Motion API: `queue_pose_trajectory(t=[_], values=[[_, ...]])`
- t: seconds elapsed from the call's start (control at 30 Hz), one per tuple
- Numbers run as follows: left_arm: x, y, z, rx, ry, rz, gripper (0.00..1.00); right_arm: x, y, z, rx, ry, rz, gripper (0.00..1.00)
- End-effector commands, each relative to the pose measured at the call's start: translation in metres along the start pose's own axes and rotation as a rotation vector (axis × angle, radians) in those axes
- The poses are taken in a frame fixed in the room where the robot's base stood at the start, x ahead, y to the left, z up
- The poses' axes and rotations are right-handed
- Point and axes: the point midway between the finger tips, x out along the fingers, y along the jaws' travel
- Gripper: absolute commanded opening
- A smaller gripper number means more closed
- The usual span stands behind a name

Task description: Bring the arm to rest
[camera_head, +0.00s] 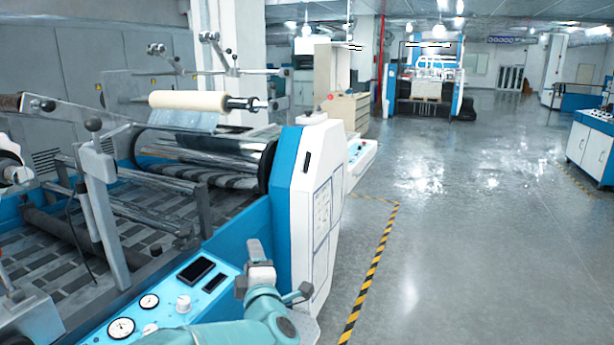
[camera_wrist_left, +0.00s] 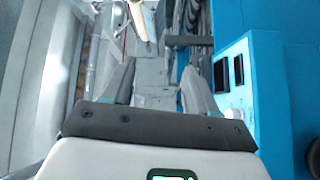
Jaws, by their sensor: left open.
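My left arm comes in low in the head view, and its left gripper (camera_head: 257,252) is beside the blue control panel (camera_head: 168,298) of the laminating machine. In the left wrist view the two dark fingers of this gripper (camera_wrist_left: 160,75) stand apart with nothing between them. The gripper is open and empty. My right gripper does not show in either view.
A cream roll (camera_head: 190,101) sits on a shaft of the machine; it also shows in the left wrist view (camera_wrist_left: 138,20). The machine's white and blue end housing (camera_head: 312,200) stands close ahead.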

Motion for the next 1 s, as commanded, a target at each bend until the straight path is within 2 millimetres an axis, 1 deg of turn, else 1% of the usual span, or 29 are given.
queue_pose_trajectory(t=[0.03, 0.07, 0.1, 0.17, 0.2, 0.27, 0.3, 0.37, 0.4, 0.47, 0.5, 0.57, 0.6, 0.67, 0.7, 0.73, 0.8, 0.83, 0.9, 1.0], values=[[-0.004, -0.044, 0.005, 0.108, -0.069, -0.067, 0.58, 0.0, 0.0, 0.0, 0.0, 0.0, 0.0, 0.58], [-0.008, -0.069, 0.008, 0.172, -0.116, -0.106, 0.58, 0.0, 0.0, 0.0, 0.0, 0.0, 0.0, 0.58], [-0.016, -0.102, 0.011, 0.252, -0.182, -0.158, 0.58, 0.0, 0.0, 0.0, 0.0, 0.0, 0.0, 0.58], [-0.033, -0.149, 0.015, 0.362, -0.283, -0.235, 0.58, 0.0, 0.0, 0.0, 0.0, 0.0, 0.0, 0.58], [-0.047, -0.181, 0.015, 0.43, -0.354, -0.287, 0.58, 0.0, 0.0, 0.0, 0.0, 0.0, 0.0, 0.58], [-0.072, -0.225, 0.015, 0.524, -0.463, -0.361, 0.58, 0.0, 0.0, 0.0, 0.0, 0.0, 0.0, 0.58], [-0.092, -0.253, 0.013, 0.58, -0.54, -0.411, 0.58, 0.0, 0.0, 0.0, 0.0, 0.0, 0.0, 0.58], [-0.125, -0.291, 0.009, 0.654, -0.659, -0.484, 0.58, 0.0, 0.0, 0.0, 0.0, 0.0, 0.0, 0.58], [-0.149, -0.314, 0.005, 0.697, -0.742, -0.529, 0.58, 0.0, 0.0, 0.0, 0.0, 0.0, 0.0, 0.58], [-0.19, -0.345, -0.002, 0.752, -0.872, -0.596, 0.58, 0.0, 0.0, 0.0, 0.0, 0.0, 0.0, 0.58], [-0.217, -0.363, -0.007, 0.782, -0.961, -0.636, 0.58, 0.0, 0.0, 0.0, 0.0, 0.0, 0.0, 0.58], [-0.259, -0.383, -0.016, 0.816, -1.092, -0.689, 0.58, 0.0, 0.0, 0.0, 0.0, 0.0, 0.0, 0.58], [-0.287, -0.393, -0.021, 0.831, -1.177, -0.718, 0.58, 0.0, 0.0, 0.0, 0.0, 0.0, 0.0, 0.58], [-0.323, -0.403, -0.029, 0.844, -1.292, -0.75, 0.58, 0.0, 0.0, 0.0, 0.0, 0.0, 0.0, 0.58], [-0.345, -0.407, -0.034, 0.847, -1.359, -0.768, 0.58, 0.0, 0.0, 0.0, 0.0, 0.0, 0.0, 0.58], [-0.359, -0.409, -0.037, 0.849, -1.404, -0.778, 0.58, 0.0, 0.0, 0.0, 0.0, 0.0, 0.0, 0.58], [-0.384, -0.41, -0.043, 0.848, -1.487, -0.792, 0.58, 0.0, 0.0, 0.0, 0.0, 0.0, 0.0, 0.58], [-0.392, -0.411, -0.045, 0.846, -1.512, -0.797, 0.58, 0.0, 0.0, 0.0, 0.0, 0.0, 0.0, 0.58], [-0.404, -0.411, -0.047, 0.844, -1.551, -0.801, 0.58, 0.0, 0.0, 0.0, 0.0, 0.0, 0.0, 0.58], [-0.409, -0.41, -0.049, 0.844, -1.57, -0.803, 0.58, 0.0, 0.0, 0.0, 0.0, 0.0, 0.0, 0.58]])
